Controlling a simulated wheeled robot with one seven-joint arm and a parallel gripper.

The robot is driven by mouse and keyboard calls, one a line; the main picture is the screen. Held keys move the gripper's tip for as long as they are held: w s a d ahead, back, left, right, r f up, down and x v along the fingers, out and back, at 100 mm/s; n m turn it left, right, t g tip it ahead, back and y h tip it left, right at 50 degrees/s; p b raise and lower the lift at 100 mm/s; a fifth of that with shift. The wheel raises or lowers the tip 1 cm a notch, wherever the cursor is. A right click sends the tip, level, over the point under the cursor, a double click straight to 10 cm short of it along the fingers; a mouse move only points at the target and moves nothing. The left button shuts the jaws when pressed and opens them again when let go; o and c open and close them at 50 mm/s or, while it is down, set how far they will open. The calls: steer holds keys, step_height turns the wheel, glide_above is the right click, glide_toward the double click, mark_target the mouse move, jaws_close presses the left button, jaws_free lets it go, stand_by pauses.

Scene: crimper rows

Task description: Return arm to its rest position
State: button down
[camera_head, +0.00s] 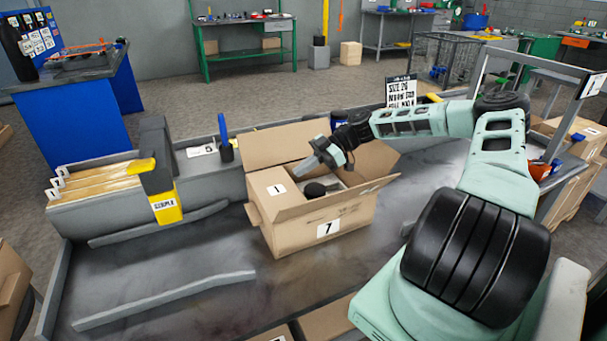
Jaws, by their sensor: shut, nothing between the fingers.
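My arm reaches from the lower right up and over to the middle of the bench. A dark round object (314,190) shows inside the box below the gripper. How much clearance there is between gripper and box flaps I cannot tell.
The grey bench (180,265) holds two loose grey strips (165,300). A yellow and grey crimper (160,180) stands left, beside a bin of cardboard dividers (95,190). A sign (401,92) stands behind my arm. A metal frame (540,75) rises at right.

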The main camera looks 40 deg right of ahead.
step_height(320, 180, up, 8)
stand_by(0.4)
